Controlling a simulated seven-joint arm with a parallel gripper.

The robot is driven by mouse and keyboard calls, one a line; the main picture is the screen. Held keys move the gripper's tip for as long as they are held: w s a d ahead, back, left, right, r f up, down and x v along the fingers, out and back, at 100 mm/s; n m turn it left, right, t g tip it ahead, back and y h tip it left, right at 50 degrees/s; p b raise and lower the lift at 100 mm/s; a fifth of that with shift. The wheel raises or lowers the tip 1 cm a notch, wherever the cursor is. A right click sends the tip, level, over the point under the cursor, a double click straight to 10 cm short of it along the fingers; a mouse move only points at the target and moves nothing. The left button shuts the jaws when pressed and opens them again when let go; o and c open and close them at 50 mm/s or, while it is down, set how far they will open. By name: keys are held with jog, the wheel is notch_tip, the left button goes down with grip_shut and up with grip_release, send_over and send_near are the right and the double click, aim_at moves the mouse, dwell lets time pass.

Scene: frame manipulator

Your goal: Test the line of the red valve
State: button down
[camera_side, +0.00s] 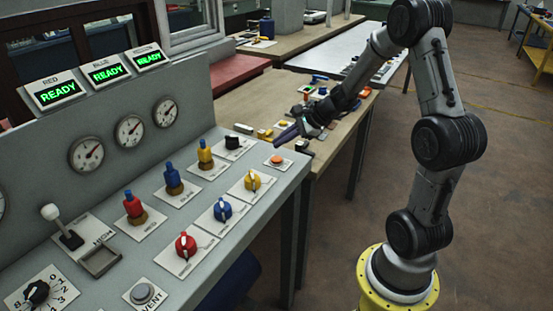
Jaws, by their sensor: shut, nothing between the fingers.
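The red valve knob (186,245) sits on a white plate near the front edge of the grey panel, with a pale pointer bar on it. A red line fitting (133,205) with a blue top stands upright behind it to the left. The left display, labelled RED (57,92), reads READY in green. The left full dial (87,153) is below the displays.
A blue knob (222,210) and a yellow knob (252,181) line the front edge. Blue (174,181) and yellow (205,156) fittings stand behind. A lever (62,228), a VENT button (143,293) and a numbered rotary knob (37,292) are at left. A cluttered wooden table (262,93) lies beyond.

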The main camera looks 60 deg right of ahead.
aim_at(272, 157)
jog(key=shift+f, duration=1.15)
jog(key=shift+f, duration=0.1)
dwell(1.2)
jog(key=shift+f, duration=0.35)
jog(key=shift+f, duration=0.45)
dwell(0.8)
jog(key=shift+r, duration=0.9)
jog(key=shift+r, duration=0.1)
jog(key=shift+r, duration=2.4)
